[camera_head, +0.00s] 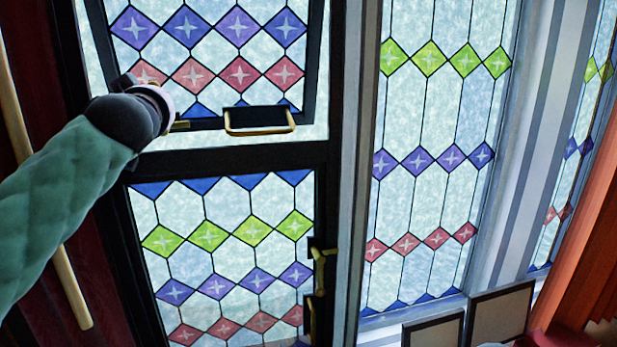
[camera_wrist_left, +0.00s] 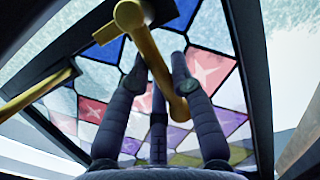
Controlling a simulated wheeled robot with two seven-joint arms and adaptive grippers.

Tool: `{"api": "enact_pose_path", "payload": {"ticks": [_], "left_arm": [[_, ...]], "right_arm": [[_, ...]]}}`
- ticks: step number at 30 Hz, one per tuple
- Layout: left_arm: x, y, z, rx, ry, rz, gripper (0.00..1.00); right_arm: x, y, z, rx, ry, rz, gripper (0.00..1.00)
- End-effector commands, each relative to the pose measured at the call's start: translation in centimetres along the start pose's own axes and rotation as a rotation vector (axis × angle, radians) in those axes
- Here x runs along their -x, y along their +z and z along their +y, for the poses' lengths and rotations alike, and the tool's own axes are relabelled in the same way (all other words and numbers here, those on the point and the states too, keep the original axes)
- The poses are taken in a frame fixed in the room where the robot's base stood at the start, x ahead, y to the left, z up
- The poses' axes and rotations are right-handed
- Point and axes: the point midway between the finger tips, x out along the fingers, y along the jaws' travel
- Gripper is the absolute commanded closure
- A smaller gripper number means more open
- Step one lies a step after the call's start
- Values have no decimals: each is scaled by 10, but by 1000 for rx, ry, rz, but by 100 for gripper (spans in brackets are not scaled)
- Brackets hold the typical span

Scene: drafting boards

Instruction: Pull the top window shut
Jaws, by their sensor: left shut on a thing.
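The top window (camera_head: 207,122) is a dark-framed sash with pink, purple and blue stained glass. It hangs tilted out of its frame, with a pale gap along its bottom and right edges. A brass loop handle (camera_head: 258,130) sits on a black plate on its bottom rail. My left gripper (camera_head: 150,100) is at the sash's lower left corner; its fingertips are hidden there. In the left wrist view, the left gripper (camera_wrist_left: 160,68) is shut on a brass bar (camera_wrist_left: 133,16) close to the stained glass. A short brass piece (camera_head: 180,125) shows beside the hand. My right gripper is out of view.
Below is a fixed-looking stained-glass window (camera_head: 225,250) with brass fittings (camera_head: 318,270) at its right. Tall glass panes (camera_head: 425,150) stand to the right. Dark-framed panels (camera_head: 500,315) are at bottom right. A wooden pole (camera_head: 65,280) is at the left. Another brass bar (camera_wrist_left: 35,92) shows at wrist left.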

Motion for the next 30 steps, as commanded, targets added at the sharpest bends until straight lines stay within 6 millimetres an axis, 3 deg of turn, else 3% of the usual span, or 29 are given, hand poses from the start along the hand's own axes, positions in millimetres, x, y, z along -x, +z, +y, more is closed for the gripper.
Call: {"api": "enact_pose_path", "payload": {"ticks": [30], "left_arm": [[34,-2,-6,4,-6,13,96]], "right_arm": [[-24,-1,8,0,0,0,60]]}}
